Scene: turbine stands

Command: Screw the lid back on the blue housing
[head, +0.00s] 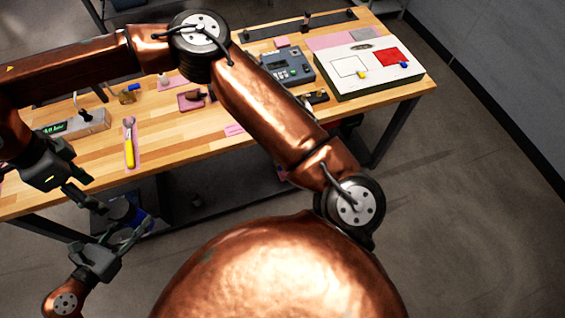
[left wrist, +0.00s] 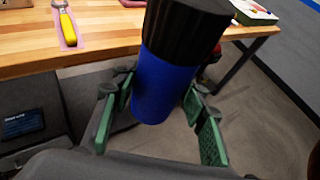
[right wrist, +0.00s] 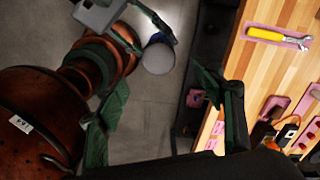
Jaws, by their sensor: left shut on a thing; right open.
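The blue housing (left wrist: 162,88) has a black ribbed lid (left wrist: 187,28) seated on its upper end; whether it is screwed tight cannot be told. My left gripper (left wrist: 155,100) is shut on the housing, with green pads on either side of it, and holds it off the table's near edge. In the head view the housing (head: 139,219) is small and partly covered by fingers. My right gripper (head: 76,178) is open and empty, above and left of the housing. In the right wrist view a round grey end (right wrist: 158,58), apparently the lid's top, shows between the open fingers, apart from them.
The wooden table (head: 185,130) lies beyond the grippers. It bears a yellow-handled tool (head: 129,150) on a pink mat, a grey box with a green display (head: 85,122), a grey device (head: 288,66) and a white board (head: 368,68).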

